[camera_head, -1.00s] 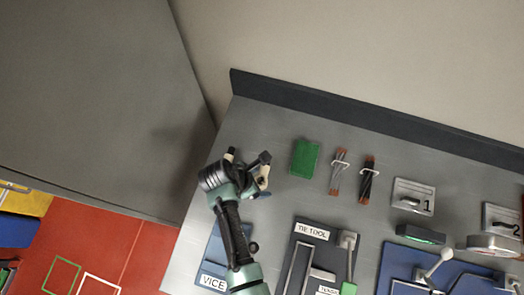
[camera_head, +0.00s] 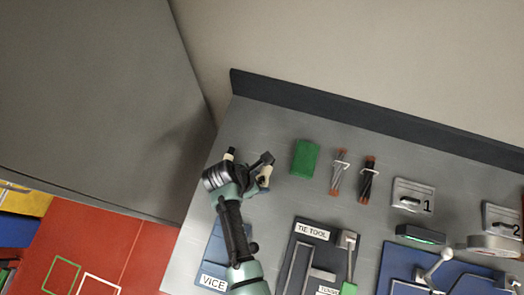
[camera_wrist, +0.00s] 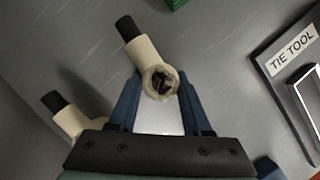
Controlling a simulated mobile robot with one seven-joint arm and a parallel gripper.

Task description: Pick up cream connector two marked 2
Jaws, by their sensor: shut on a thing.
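A cream elbow-shaped connector (camera_wrist: 142,52) with a black end sits between the two blue fingers of my gripper (camera_wrist: 160,84) in the wrist view. Its round open end faces the camera, and my gripper is shut on it. It also shows in the head view (camera_head: 265,174) beside my gripper. A second cream connector (camera_wrist: 70,120) with a black end is at the left of the wrist view, partly hidden by my gripper's body. It peeks out behind my wrist in the head view (camera_head: 229,156). No number is readable on either connector.
A green block (camera_head: 305,158) and two tied wire bundles (camera_head: 339,172) (camera_head: 369,180) lie to the right on the grey bench (camera_head: 262,122). A raised dark edge (camera_head: 330,103) runs along the back. Plates marked VICE (camera_head: 213,281) and TIE TOOL (camera_head: 313,230) are nearer the front.

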